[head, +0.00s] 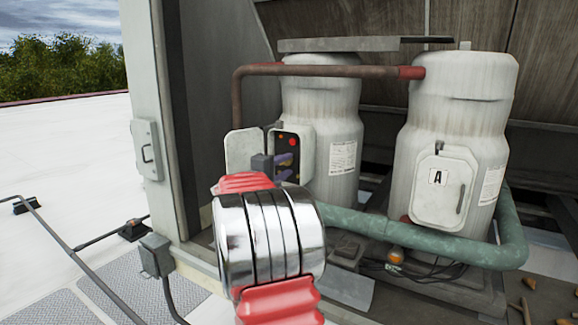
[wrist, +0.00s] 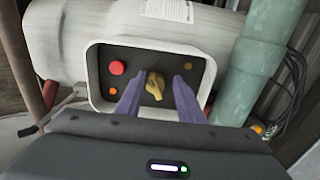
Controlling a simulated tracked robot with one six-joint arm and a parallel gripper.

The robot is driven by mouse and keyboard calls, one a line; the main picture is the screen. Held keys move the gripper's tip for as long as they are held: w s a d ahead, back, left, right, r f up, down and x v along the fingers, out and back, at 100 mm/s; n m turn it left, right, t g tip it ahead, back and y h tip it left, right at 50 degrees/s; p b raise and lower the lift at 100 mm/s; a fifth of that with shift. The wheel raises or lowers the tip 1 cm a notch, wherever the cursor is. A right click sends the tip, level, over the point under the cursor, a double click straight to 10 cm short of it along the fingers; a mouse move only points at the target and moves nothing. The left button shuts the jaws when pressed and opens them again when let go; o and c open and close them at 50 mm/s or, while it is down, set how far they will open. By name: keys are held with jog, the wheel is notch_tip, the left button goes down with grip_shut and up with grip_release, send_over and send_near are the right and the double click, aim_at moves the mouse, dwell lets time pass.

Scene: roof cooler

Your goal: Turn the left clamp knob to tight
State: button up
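A yellow knob (wrist: 155,84) sits in the middle of a dark recessed panel inside an open white box (wrist: 95,84). My gripper (wrist: 157,80) has two purple fingers, apart, one on each side of the knob with a visible gap to each. The fingertips look close to the panel; I cannot tell their exact depth. In the head view, my gripper (head: 284,163) reaches into the open box (head: 307,150) on the left tank (head: 325,120). The knob cannot be made out there. Which way tight lies is not readable.
The box's open door (head: 243,150) stands left of my gripper. A green pipe (head: 390,228) runs below. The right tank (head: 460,110) has a closed hatch (head: 440,187) marked A.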

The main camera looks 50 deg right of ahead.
jog(key=shift+o, duration=1.2)
jog(key=shift+s+d, duration=0.1)
jog(key=shift+r, duration=0.1)
jog(key=shift+s+a+r, duration=0.1)
jog(key=shift+a, duration=0.1)
jog(key=s+a, duration=0.1)
jog(key=a, duration=1.2)
jog(key=shift+a, duration=0.2)
jog(key=shift+s, duration=0.1)
